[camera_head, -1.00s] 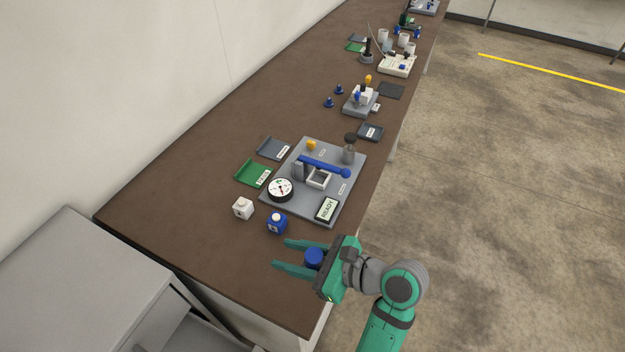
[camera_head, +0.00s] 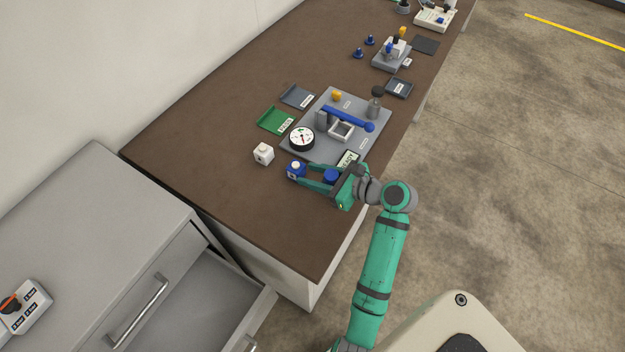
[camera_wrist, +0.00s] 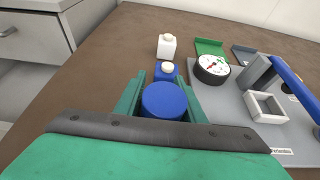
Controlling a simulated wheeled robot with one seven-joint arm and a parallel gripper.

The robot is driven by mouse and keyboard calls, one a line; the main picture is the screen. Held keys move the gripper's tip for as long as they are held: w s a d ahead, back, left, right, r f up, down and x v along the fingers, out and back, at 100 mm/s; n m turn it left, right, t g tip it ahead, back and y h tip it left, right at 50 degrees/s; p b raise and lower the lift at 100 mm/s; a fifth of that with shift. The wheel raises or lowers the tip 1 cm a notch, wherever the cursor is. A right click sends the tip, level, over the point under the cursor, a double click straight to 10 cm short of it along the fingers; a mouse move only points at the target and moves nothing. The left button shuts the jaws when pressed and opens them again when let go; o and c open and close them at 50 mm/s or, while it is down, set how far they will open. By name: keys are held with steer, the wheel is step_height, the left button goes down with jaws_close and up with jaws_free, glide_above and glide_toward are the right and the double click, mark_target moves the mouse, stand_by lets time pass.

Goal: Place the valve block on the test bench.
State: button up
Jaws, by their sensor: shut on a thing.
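A blue block (camera_head: 295,171) with a white round top stands on the brown table in front of the grey test bench plate (camera_head: 359,106). A similar white block (camera_head: 263,154) stands to its left; no readable label tells which is the valve block. My gripper (camera_head: 306,177) is shut on the blue block, one finger on each side of it, low at the table. In the wrist view the blue block (camera_wrist: 167,73) sits between the fingertips, its lower part partly hidden by a blue cylinder (camera_wrist: 163,100) nearer the palm. The bench carries a blue lever (camera_head: 347,118) and a square open frame (camera_head: 341,131).
More fixtures stand farther along. The table's near left is clear. An open drawer (camera_head: 215,300) is below.

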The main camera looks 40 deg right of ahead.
steer(key=shift+w+f, duration=0.2)
steer(key=shift+f, duration=1.5)
steer(key=o, duration=1.1)
steer(key=shift+f, duration=0.15)
steer(key=shift+d, duration=0.1)
steer(key=shift+s+d+r, duration=0.1)
steer(key=shift+s+r, duration=0.1)
steer(key=shift+r, duration=0.05)
steer(key=v, duration=1.1)
steer(key=shift+s+d+r, duration=0.1)
steer(key=shift+s, duration=0.1)
steer(key=shift+w, duration=0.1)
